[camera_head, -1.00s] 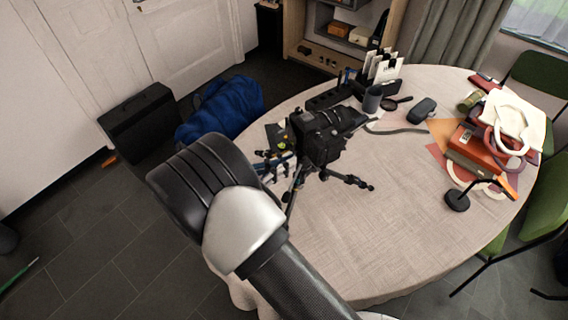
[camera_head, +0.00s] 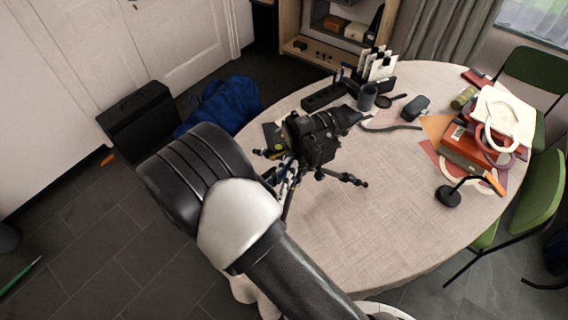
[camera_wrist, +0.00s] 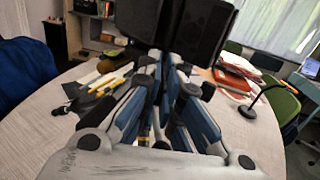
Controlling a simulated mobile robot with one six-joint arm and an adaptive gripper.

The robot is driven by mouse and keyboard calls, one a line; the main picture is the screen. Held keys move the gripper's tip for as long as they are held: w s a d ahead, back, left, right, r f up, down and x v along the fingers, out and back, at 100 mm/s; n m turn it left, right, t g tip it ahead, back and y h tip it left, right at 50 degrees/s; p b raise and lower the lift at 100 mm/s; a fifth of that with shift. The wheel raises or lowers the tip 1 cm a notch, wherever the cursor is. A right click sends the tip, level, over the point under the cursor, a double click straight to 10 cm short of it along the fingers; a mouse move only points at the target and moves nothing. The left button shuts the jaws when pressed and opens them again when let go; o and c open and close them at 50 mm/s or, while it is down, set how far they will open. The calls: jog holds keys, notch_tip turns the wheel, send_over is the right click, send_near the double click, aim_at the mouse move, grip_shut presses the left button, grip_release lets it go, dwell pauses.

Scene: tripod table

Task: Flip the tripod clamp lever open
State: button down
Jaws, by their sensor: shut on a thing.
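A black camera (camera_head: 318,138) stands on a small tripod (camera_head: 345,178) near the table's left edge. In the wrist view the camera body (camera_wrist: 180,25) fills the top middle, just beyond my fingers. My gripper (camera_wrist: 168,72), with blue and grey fingers, is closed in below the camera, at the tripod's head. It also shows in the head view (camera_head: 284,178), partly behind my arm. The fingers are shut on a small part there, at the clamp lever's place. The lever itself is hidden by the fingers, so its angle cannot be told.
The round table (camera_head: 400,215) is clear at its front right. A desk lamp (camera_head: 449,196) and red boxes (camera_head: 465,150) are at right. A blue bag (camera_head: 222,105) lies on the floor.

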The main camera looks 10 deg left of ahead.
jog(key=d+n+y, duration=0.1)
jog(key=n+y, duration=0.1)
jog(key=y, duration=0.1)
jog(key=d+n+y+b, duration=0.1)
jog(key=n+y, duration=0.1)
jog(key=y, duration=0.2)
jog(key=d+n+y+b, duration=0.1)
jog(key=n+y, duration=0.2)
jog(key=shift+w+y, duration=0.1)
jog(key=shift+y, duration=0.3)
jog(key=shift+g+y, duration=0.3)
jog(key=c, duration=2)
grip_release()
jog(key=shift+c, duration=0.2)
jog(key=shift+a+r, duration=0.1)
